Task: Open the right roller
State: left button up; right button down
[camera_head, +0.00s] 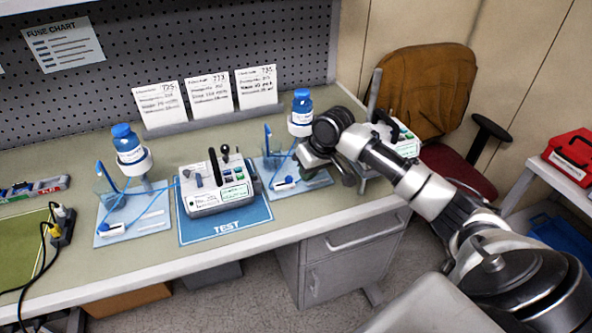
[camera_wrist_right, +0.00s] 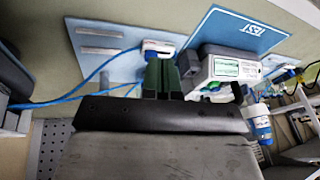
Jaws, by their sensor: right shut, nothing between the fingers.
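The right roller (camera_head: 284,183) is a small white and blue clamp on the right pale-blue plate (camera_head: 312,184), with blue tubing running to it. In the wrist view the roller (camera_wrist_right: 158,46) lies just beyond the fingertips of my right gripper (camera_wrist_right: 161,78). The green finger pads are together with nothing between them. Whether they touch the roller I cannot tell. In the head view my right gripper (camera_head: 325,168) is over the right side of this plate and hides part of it. My left gripper is not in view.
A white pump (camera_head: 215,198) stands on the blue TEST mat (camera_head: 228,228), left of the right plate. A blue-capped bottle (camera_head: 302,106) stands behind my gripper. Another plate (camera_head: 153,226) with a bottle (camera_head: 128,148) and clamp is on the left. Note cards (camera_head: 208,95) stand behind.

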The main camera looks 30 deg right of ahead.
jog(key=w+d+r+m, duration=0.2)
jog(key=d+r, duration=0.4)
jog(key=shift+w+r+t, duration=0.25)
jog(key=shift+t, duration=0.15)
jog(key=p, duration=0.2)
send_near(289, 179)
jog(key=w+d+f, duration=0.2)
jog(key=d+f, duration=0.1)
jog(key=shift+w+f, duration=0.2)
jog(key=a+f, duration=0.1)
jog(key=a+f+p, duration=0.1)
jog(key=shift+w+f, duration=0.3)
jog(key=shift+w, duration=0.05)
jog(key=shift+a+f, duration=0.3)
jog(key=shift+f, duration=0.05)
